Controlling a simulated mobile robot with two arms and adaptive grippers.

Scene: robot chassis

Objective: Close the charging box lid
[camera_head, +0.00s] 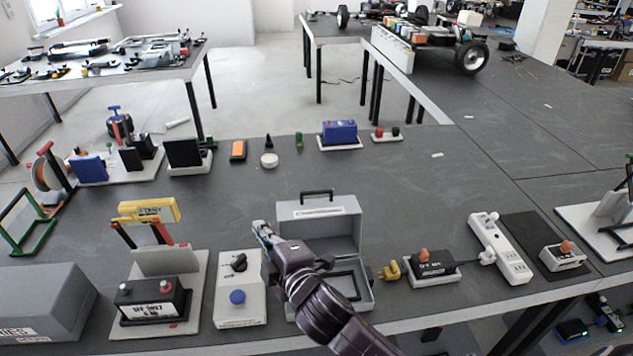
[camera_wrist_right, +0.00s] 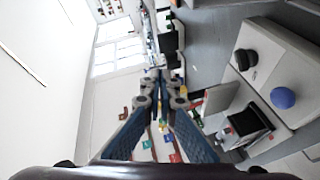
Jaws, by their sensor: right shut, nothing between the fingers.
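The charging box appears to be the grey case (camera_head: 365,296) at the front middle of the table. Its lid (camera_head: 345,222) stands raised at the back, with a white label strip and a dark handle (camera_head: 317,193) on top. My right gripper (camera_head: 258,228) is shut and empty, just left of the lid in the head view. My right forearm crosses in front of the case and hides part of its left side and interior. In the right wrist view the closed fingers (camera_wrist_right: 158,76) show with nothing between them, and the case cannot be made out. My left gripper is not in view.
A white control box (camera_head: 241,317) with a blue button stands left of the case. A black battery (camera_head: 137,303) stands farther left. A black unit with an orange knob (camera_head: 432,264) and a white power strip (camera_head: 491,240) lie to the right. The table behind the lid is mostly clear.

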